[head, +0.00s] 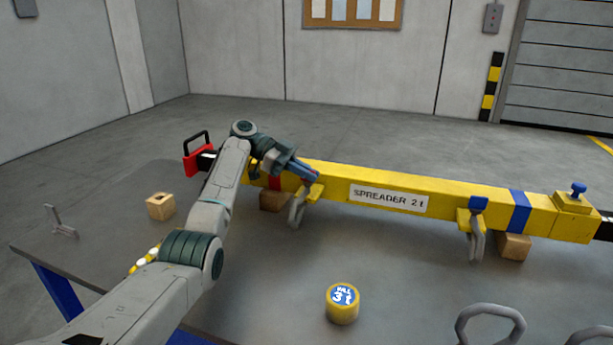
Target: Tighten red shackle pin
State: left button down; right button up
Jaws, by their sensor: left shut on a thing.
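The yellow spreader beam (450,197) lies on wooden blocks across the table. A grey shackle (297,212) hangs at its left lug (314,193), near the beam's red band (275,183). My left gripper (314,174) is at the top of this lug, shut on the red shackle pin, of which only a small bit of red shows between the fingers. Most of the pin is hidden, so I cannot tell how far in it sits. A second shackle (477,246) hangs at the right lug under a blue pin (479,204). My right gripper is not in view.
Grey loops (490,325) lie at the front right. A wooden block with a hole (160,207) and a small metal stand (62,223) are at left. A red handled piece (198,158) is behind my arm.

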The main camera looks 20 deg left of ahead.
pick_arm(q)
jog(key=shift+d, duration=0.1)
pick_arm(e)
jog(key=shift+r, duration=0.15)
pick_arm(q)
jog(key=c, duration=1.6)
grip_release()
jog(key=shift+d, duration=0.1)
jog(key=shift+o, duration=0.2)
